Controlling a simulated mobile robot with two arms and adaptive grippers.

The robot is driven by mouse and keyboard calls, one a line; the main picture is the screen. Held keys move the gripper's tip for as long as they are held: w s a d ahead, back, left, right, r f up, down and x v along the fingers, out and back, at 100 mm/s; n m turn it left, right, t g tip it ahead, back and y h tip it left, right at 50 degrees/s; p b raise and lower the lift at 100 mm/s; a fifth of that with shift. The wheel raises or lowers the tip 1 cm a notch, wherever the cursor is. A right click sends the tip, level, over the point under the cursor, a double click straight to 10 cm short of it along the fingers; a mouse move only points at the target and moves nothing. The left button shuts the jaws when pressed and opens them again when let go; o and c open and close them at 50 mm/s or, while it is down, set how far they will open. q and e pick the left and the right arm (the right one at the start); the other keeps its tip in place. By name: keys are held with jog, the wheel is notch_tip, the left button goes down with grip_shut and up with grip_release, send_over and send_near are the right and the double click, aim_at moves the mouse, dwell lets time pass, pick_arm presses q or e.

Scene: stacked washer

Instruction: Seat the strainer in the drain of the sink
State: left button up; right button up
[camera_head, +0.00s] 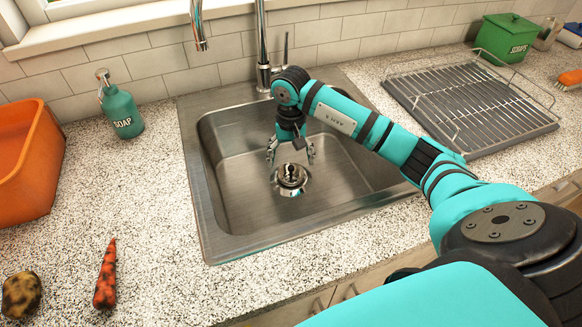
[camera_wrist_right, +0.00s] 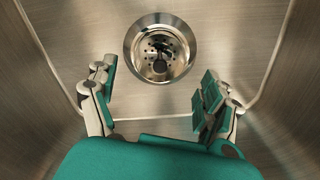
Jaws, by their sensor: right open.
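The steel sink (camera_head: 245,220) is set into the speckled counter, with its drain at the bottom of the basin. The metal strainer (camera_head: 290,175) with a dark upright knob is at the drain. In the right wrist view the round strainer (camera_wrist_right: 160,50), with small holes and a knob, lies within the drain's ring (camera_wrist_right: 131,42); I cannot tell whether it is fully down. My right gripper (camera_head: 291,150) is inside the basin, above and close to the strainer. Its fingers are spread and empty in the right wrist view (camera_wrist_right: 155,95). My left gripper is not in view.
The faucet (camera_head: 262,45) stands behind the sink. A soap bottle (camera_head: 120,108) and an orange bin (camera_head: 28,160) are at left, with a carrot (camera_head: 106,275) and a potato (camera_head: 21,294) in front. A drying rack (camera_head: 470,105) and a green scraps box (camera_head: 507,38) are at right.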

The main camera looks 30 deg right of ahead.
aim_at(291, 167)
notch_tip(291, 167, up, 8)
jog(key=shift+f+b, duration=0.25)
jog(key=shift+b, duration=0.1)
